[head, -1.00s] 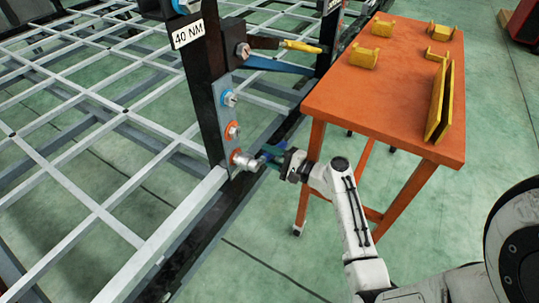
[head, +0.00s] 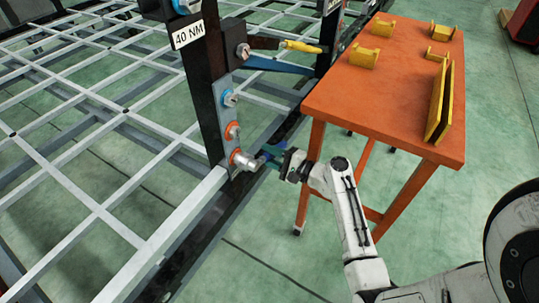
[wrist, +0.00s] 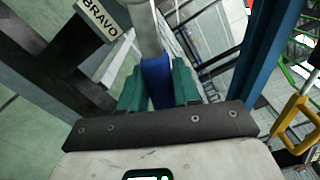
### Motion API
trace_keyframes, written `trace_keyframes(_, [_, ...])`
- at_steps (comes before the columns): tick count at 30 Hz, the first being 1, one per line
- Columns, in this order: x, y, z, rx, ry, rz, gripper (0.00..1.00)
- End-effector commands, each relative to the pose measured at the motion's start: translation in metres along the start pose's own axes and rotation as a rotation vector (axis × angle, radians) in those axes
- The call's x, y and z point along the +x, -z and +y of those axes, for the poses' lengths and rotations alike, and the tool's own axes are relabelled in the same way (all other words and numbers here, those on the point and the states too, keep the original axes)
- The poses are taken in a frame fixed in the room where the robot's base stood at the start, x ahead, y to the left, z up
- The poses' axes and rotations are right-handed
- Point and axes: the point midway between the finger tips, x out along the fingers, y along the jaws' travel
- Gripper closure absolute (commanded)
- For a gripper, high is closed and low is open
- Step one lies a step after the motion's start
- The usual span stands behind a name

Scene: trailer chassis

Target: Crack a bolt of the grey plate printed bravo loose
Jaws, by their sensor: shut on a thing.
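The grey plate (head: 222,117) stands upright on a black post in the head view. It carries a bolt with a blue ring (head: 230,98) at the top, one with an orange ring (head: 232,131) in the middle, and an orange ring (head: 236,154) at the bottom. A silver socket (head: 247,162) covers the bottom bolt position, hiding any bolt head there. My gripper (head: 272,155) is right of it. In the wrist view its teal fingers (wrist: 158,84) are shut on the blue tool handle (wrist: 157,80). A BRAVO label (wrist: 101,18) shows at the upper left there.
A 40 NM label (head: 187,34) is higher on the post. A blue bar (head: 272,64) and a yellow-handled lever (head: 302,46) stick out above my gripper. An orange table (head: 400,95) with yellow holders stands close on the right. A white grid frame (head: 100,120) lies left.

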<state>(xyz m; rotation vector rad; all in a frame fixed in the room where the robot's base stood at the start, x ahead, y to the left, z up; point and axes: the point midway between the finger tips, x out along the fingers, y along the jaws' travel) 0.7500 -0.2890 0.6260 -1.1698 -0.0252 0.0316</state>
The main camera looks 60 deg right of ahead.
Motion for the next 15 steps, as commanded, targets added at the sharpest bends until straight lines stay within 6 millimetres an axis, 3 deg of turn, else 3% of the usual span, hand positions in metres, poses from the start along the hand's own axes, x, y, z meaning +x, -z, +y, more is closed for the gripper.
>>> trace_keyframes(15, [0.0074, -0.0002, -0.0014, -0.001, 0.002, -0.001, 1.0])
